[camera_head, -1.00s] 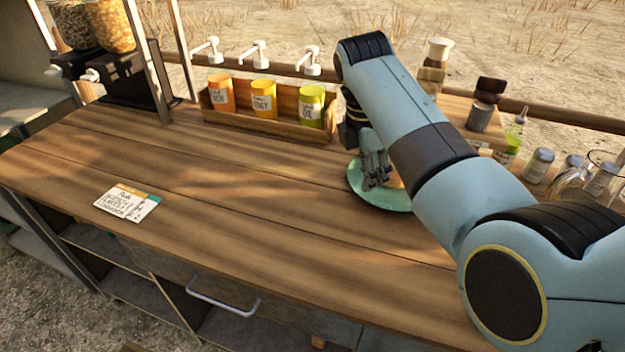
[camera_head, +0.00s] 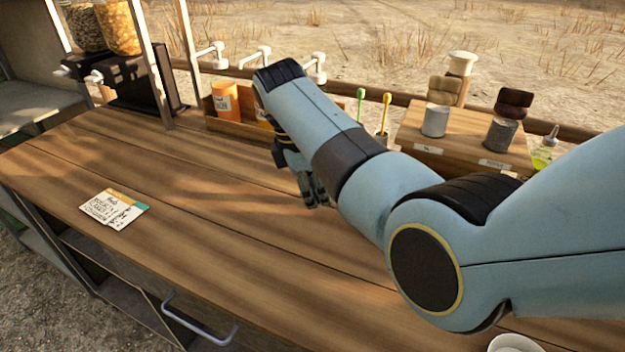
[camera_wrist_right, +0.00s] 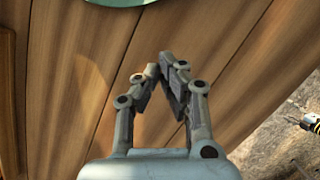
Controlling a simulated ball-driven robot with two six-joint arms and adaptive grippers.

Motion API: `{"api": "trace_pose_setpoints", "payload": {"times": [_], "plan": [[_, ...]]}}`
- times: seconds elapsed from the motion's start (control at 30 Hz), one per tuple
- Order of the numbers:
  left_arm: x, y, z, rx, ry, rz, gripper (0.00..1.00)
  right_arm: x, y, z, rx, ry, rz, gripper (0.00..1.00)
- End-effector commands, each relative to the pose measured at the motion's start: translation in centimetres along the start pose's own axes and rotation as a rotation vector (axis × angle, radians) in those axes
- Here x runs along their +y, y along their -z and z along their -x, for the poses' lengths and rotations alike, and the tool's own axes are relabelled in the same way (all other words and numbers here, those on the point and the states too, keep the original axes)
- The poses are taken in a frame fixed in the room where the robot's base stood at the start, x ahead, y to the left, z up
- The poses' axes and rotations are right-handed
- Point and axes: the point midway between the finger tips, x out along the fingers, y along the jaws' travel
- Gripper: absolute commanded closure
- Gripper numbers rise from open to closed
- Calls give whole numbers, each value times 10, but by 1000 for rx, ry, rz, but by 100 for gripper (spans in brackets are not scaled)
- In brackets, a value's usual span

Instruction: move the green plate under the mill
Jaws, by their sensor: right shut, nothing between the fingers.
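The green plate (camera_wrist_right: 118,2) shows only as a pale green rim at the top edge of the right wrist view. In the head view it is hidden, probably behind my right arm. My right gripper (camera_head: 318,203) is over the wooden counter, with its fingers pointing down. In the wrist view its fingertips (camera_wrist_right: 163,72) meet with nothing between them, apart from the plate. A wooden piece with a white top (camera_head: 461,68), possibly the mill, stands at the back right; I cannot tell for sure. My left gripper is not in view.
A wooden stand (camera_head: 465,150) holding jars and a green bottle (camera_head: 543,155) are at the back right. A wooden rack (camera_head: 248,128) with an orange tin (camera_head: 225,98) is at the back. A card (camera_head: 114,208) lies on the clear left counter. A white bowl (camera_head: 515,344) is at the bottom.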

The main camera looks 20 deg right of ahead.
Motion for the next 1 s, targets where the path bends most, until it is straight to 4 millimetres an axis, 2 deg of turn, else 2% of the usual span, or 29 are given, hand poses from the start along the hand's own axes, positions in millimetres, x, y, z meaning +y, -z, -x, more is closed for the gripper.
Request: {"api": "trace_pose_setpoints", "payload": {"times": [0.03,0.2,0.33,0.5,0.87,1.0], "plan": [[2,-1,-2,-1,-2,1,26,0,0,-13,-2,3,1,100],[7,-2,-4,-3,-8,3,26,0,-3,-45,-2,2,-1,100],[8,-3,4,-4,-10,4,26,0,-25,-45,-1,-1,-2,100],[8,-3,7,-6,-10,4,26,0,-36,-50,1,0,-1,100],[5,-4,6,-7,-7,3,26,0,-39,-51,1,0,0,100],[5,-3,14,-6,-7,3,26,0,-45,-50,-1,0,0,100]]}}
